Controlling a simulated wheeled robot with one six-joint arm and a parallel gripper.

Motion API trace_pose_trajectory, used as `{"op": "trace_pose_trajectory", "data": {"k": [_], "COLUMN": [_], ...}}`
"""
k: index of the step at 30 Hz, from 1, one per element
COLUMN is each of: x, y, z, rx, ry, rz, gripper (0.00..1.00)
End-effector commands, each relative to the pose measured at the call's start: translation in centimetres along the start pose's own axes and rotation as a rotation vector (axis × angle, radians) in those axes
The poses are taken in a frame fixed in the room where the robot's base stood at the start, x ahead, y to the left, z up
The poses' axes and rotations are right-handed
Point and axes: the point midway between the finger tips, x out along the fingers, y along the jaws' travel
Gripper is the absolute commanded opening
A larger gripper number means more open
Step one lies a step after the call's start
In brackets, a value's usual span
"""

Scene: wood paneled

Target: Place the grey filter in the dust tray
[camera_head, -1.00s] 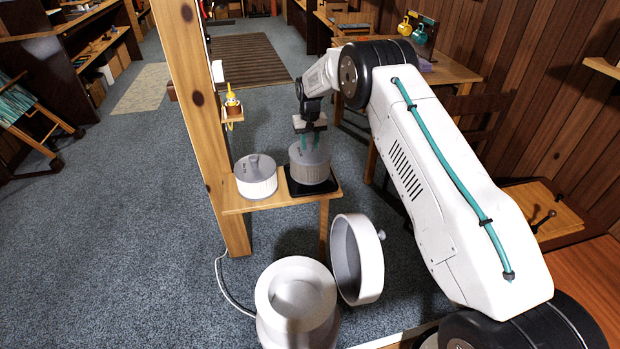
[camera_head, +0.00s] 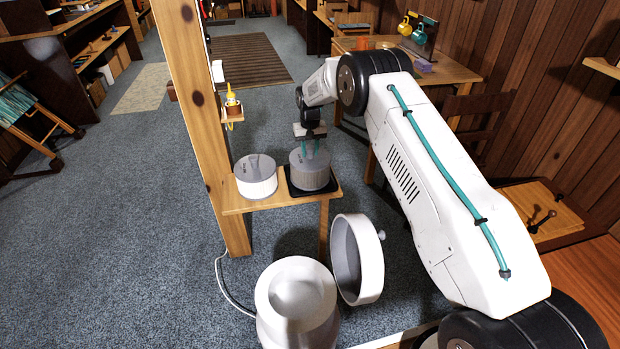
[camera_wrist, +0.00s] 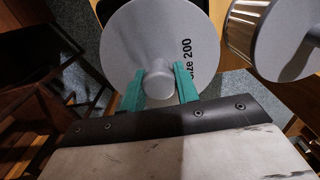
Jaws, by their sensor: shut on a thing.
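The grey filter (camera_head: 310,178) is a short upright cylinder with a grey top and a central knob. It is at the black dust tray (camera_head: 291,190), within the tray's outline, and looks seated on it or very close above it. In the wrist view its round top (camera_wrist: 150,35) carries the print "size 200". My gripper (camera_head: 312,149) is above the filter, pointing down, with its teal fingers (camera_wrist: 160,84) shut on the knob. The filter hides most of the tray; only its dark rim shows.
A white filter with a grey top (camera_head: 256,183) stands left of the tray on the small wooden shelf (camera_head: 240,207).

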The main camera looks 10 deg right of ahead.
Motion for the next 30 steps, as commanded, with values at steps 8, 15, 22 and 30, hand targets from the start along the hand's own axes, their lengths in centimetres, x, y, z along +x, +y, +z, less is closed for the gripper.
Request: {"op": "trace_pose_trajectory", "data": {"k": [8,15,22,30], "x": [-0.07,0.27,0.47,0.56], "y": [0.0,0.0,0.0,0.0], "z": [-0.05,-0.04,-0.04,0.02], "rx": [0.0,0.0,0.0,0.0], "ry": [0.001,0.001,0.001,-0.001], "rz": [0.0,0.0,0.0,0.0], "gripper": [0.0,0.0,0.56,0.71]}}
